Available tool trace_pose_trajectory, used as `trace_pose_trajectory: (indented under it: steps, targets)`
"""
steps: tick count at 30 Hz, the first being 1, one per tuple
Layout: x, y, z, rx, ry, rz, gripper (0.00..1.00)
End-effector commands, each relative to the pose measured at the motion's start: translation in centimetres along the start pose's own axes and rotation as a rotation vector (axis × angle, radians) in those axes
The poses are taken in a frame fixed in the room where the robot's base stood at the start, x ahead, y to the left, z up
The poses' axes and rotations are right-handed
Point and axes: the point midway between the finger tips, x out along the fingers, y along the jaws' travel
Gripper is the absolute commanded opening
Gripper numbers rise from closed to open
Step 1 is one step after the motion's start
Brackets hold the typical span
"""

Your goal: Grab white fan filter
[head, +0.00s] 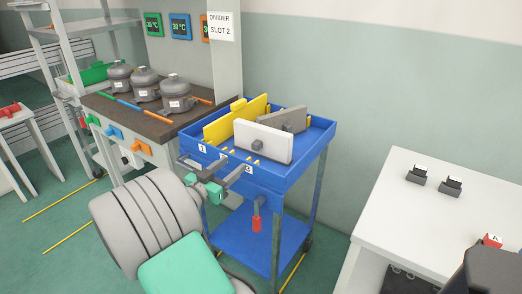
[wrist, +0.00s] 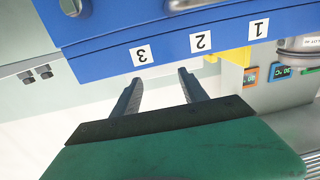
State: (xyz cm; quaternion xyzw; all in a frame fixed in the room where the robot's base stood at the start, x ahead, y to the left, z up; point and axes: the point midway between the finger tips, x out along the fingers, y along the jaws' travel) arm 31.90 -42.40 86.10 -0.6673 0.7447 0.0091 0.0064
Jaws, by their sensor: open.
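The white fan filter (head: 275,146) is a white rectangular panel with a grey knob on its front. It stands upright at the front of the top tray of a blue cart (head: 300,172). My gripper (head: 214,166) is open and empty, in front of the cart's left front side and below the filter. In the wrist view, the two fingers (wrist: 160,80) are apart, with the blue tray edge numbered 3, 2, 1 upside down beyond them.
A brown-topped workbench (head: 150,115) with several grey compressors stands left of the cart. A white table (head: 405,218) with small dark fixtures stands at the right. A red-ended tool (head: 256,222) hangs below the cart's tray. Open floor lies between the cart and the white table.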

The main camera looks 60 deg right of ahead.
Motion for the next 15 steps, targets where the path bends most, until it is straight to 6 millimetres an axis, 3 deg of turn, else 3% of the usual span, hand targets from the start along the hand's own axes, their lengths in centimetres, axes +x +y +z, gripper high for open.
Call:
trace_pose_trajectory:
  steps: [9,15]
  targets:
    - [5.9,0.3,-0.7,0.005,0.024,0.009,0.51]
    - [8.4,0.2,-0.7,0.005,0.023,0.007,0.51]
